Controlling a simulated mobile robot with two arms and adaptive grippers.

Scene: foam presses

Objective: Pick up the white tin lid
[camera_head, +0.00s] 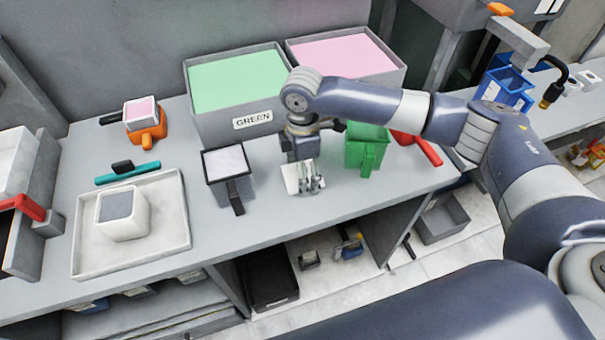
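A flat white square piece, which looks like the white tin lid (291,179), lies on the grey bench near its front edge. My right gripper (312,185) points down right at it, and its grey fingers cover the right part of the piece. I cannot tell whether the fingers touch or hold it, or how far apart they are. My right arm comes in from the right and reaches across the bench. My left gripper is not in view.
A black-rimmed container with a handle (238,187) stands just left of the gripper, and a green jug (364,151) just right. Large bins of green foam (237,80) and pink foam (345,53) stand behind. A white tray (165,200) holds a white block at left.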

